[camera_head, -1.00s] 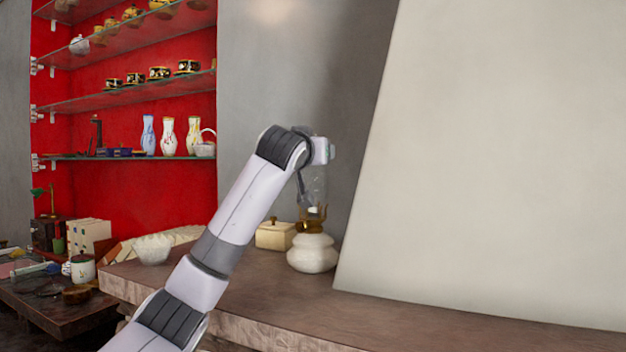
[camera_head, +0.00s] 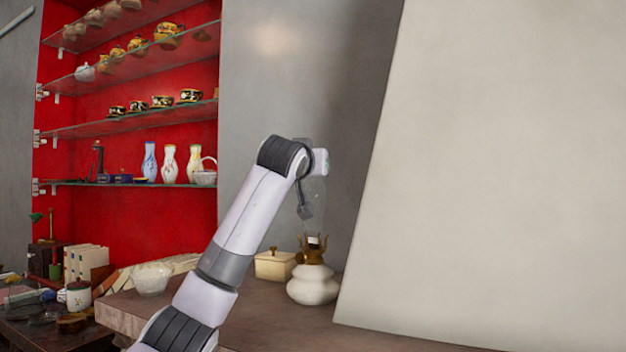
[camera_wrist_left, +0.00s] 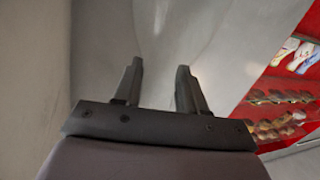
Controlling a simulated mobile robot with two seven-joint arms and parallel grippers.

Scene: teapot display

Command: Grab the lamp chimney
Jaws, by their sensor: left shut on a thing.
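The lamp chimney (camera_head: 318,193) is clear glass, faint against the grey wall in the head view. It is upright above the brass burner (camera_head: 314,250) of the white lamp base (camera_head: 314,287); its lower edge is hard to make out. My left gripper (camera_head: 306,208) is shut on the chimney, with one dark finger showing beside the glass. In the left wrist view the two dark fingers (camera_wrist_left: 160,85) stand apart with the clear glass (camera_wrist_left: 160,45) between and beyond them. My right gripper is not in view.
The lamp base stands on a brown ledge (camera_head: 250,322). A cream lidded box (camera_head: 274,266) is just left of it and a white bowl (camera_head: 152,278) farther left. A large pale slanted panel (camera_head: 490,170) is close on the right. Red shelves (camera_head: 130,215) hold pottery.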

